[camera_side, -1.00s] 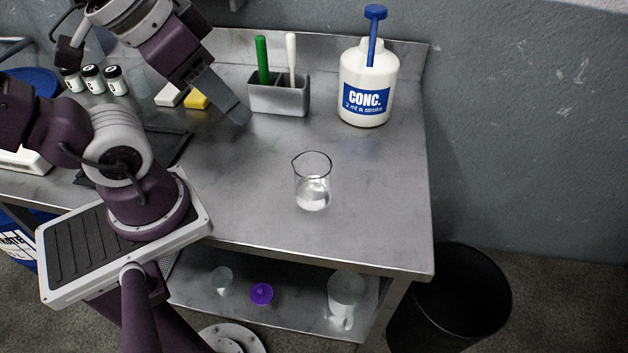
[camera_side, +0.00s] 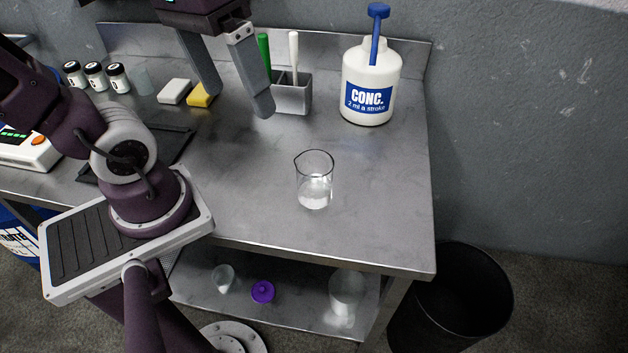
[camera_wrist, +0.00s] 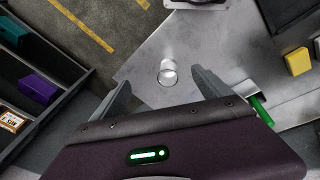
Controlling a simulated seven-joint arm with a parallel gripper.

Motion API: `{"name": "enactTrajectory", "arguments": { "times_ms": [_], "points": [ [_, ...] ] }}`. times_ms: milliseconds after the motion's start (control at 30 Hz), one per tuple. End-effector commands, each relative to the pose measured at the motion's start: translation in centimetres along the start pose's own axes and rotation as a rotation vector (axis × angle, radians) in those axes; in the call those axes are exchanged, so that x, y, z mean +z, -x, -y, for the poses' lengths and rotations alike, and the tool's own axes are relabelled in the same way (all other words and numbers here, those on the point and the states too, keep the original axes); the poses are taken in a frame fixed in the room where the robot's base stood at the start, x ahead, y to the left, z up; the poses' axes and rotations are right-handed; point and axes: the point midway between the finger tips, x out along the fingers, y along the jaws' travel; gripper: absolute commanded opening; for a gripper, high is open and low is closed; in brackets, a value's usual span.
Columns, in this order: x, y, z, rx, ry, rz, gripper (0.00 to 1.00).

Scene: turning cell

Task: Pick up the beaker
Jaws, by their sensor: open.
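A clear glass beaker (camera_side: 314,182) stands upright on the steel bench, near its front right. It holds a little clear or whitish content at the bottom. My gripper (camera_side: 240,106) is open and empty, above the bench, up and to the left of the beaker. In the wrist view the beaker (camera_wrist: 168,72) shows ahead, between the lines of my two spread fingers (camera_wrist: 160,82), and apart from them.
A grey holder (camera_side: 292,96) with green and white handles stands behind my gripper. A white CONC. pump bottle (camera_side: 368,88) stands at the back right. White and yellow blocks (camera_side: 201,95) and several small jars (camera_side: 95,76) sit left. Bench around the beaker is clear.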

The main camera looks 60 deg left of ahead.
Motion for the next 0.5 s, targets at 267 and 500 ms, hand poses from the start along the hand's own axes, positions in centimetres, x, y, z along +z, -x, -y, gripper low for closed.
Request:
{"name": "enactTrajectory", "arguments": {
  "times_ms": [267, 500],
  "points": [
    [-3.0, -1.8, -2.9, 0.295, 0.661, 0.711, 0.88],
    [-12.7, 0.6, 0.7, 0.812, 1.173, 1.298, 0.88]
  ]
}}
